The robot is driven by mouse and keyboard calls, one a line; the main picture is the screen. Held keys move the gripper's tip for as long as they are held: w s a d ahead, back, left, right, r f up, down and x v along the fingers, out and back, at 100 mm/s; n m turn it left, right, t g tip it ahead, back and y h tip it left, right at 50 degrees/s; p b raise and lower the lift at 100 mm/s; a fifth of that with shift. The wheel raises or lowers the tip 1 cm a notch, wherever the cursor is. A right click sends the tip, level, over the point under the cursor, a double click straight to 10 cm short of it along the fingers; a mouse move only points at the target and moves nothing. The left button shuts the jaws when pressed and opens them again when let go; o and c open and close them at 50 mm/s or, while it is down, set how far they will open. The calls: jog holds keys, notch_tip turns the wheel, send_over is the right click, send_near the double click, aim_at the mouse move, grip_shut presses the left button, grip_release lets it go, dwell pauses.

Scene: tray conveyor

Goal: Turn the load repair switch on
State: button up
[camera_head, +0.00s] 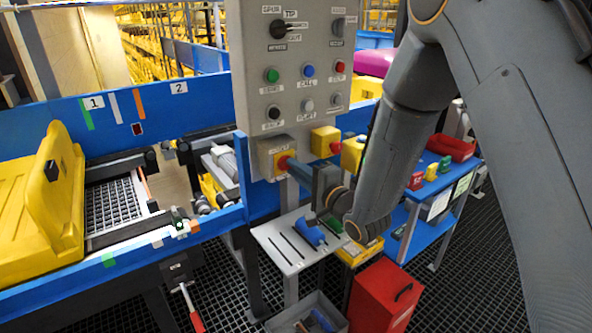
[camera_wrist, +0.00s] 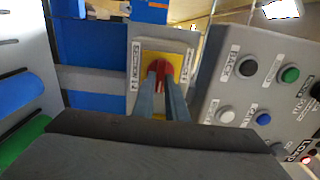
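A yellow switch box (camera_head: 266,157) with a red rotary handle sits at the lower left of the grey control panel (camera_head: 300,75). Its labels are too small to read surely as the load repair switch. My gripper (camera_head: 292,165) reaches it from the right. In the wrist view the yellow plate (camera_wrist: 147,60) and red handle (camera_wrist: 158,72) are straight ahead. My two blue-grey fingers (camera_wrist: 160,88) lie on either side of the handle, their tips at it. I cannot tell whether they press on it. The handle's turn position is partly hidden by the fingers.
A second yellow box with a red button (camera_head: 326,142) is just to the right. Above are push buttons, including a green one (camera_head: 272,75), and a black selector (camera_head: 279,29). A grey slotted shelf (camera_head: 280,247) and red box (camera_head: 382,298) stand below.

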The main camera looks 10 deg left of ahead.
jog(key=o, duration=0.4)
jog(key=shift+c, duration=0.2)
jog(key=shift+d, duration=0.1)
jog(key=b+v, duration=0.2)
jog(key=v, duration=0.5)
jog(key=shift+s+d, duration=0.2)
jog(key=shift+s, duration=0.1)
